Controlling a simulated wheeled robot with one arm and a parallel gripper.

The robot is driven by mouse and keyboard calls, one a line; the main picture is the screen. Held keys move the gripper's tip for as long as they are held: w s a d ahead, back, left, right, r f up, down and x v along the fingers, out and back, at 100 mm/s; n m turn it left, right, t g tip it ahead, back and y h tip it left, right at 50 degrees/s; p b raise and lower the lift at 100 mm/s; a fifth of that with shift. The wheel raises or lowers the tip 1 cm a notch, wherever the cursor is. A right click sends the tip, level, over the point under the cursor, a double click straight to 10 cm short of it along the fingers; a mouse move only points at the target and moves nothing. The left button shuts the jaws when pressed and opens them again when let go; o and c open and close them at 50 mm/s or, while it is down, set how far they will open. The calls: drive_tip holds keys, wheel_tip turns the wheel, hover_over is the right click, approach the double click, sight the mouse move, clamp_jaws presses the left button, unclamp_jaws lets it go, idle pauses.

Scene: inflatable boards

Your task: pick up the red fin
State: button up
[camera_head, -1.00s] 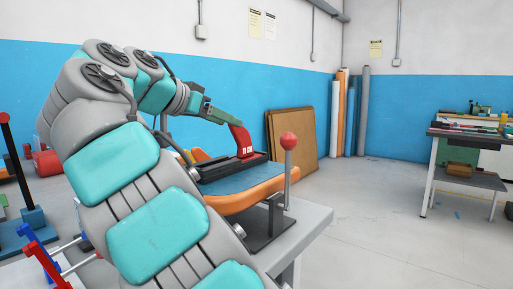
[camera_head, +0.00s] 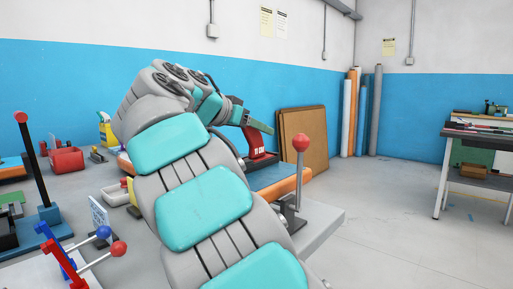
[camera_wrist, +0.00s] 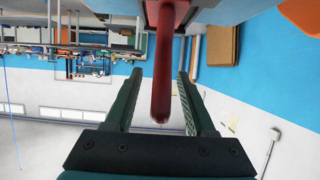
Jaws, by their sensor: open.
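The red fin (camera_head: 260,146) with white lettering stands upright on the orange-and-blue board (camera_head: 272,177) in the head view. My gripper (camera_head: 262,125) is at the fin's upper part, its green fingers reaching past it. In the wrist view the fin (camera_wrist: 162,50) comes down from the top as a narrow red edge between the two fingers of my gripper (camera_wrist: 160,78). The fingers are open, with a visible gap on each side of the fin near its free end. My arm hides much of the board.
A lever with a red ball (camera_head: 301,143) rises at the table's near right corner. Red and blue levers (camera_head: 72,262) and a tall black one (camera_head: 36,163) stand at left. Cardboard sheets (camera_head: 304,138) lean on the wall. The floor at right is clear.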

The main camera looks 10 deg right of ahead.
clamp_jaws()
idle(0.3)
idle(0.3)
